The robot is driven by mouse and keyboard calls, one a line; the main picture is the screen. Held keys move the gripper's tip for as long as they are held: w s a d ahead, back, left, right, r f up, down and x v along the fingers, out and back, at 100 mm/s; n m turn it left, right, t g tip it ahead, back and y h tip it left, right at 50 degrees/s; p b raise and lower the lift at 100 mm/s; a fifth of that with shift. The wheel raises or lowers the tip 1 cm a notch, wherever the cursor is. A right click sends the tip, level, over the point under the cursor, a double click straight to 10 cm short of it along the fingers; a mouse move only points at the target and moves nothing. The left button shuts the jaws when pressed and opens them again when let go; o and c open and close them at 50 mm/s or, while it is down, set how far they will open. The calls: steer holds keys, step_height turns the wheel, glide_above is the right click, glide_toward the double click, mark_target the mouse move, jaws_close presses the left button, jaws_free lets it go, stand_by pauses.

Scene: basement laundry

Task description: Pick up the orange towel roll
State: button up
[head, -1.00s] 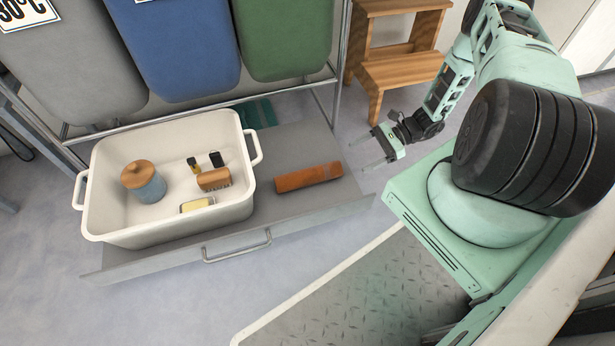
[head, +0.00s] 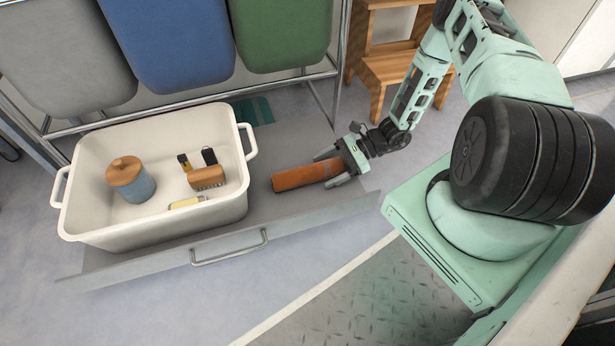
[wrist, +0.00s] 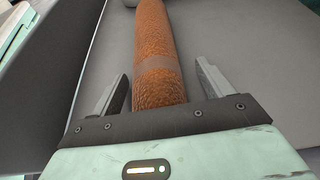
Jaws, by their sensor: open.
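The orange towel roll (head: 304,176) lies in the grey drawer, to the right of the white tub. A paler band runs around it, and it also shows in the wrist view (wrist: 155,50). My gripper (head: 335,167) is at the roll's right end. In the wrist view my gripper (wrist: 160,88) is open, with one finger on each side of the roll's near end and a gap showing between each finger and the roll. The near end of the roll is partly hidden behind the gripper's palm edge.
The white tub (head: 68,213) in the drawer (head: 130,270) holds a blue jar with a wooden lid (head: 130,180), a brush (head: 207,177) and small items. The drawer's front wall with its handle (head: 230,248) is near the roll. A wooden step stool (head: 385,70) stands behind.

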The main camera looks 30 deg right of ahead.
steer(key=c, duration=1.1)
steer(key=shift+r, duration=0.1)
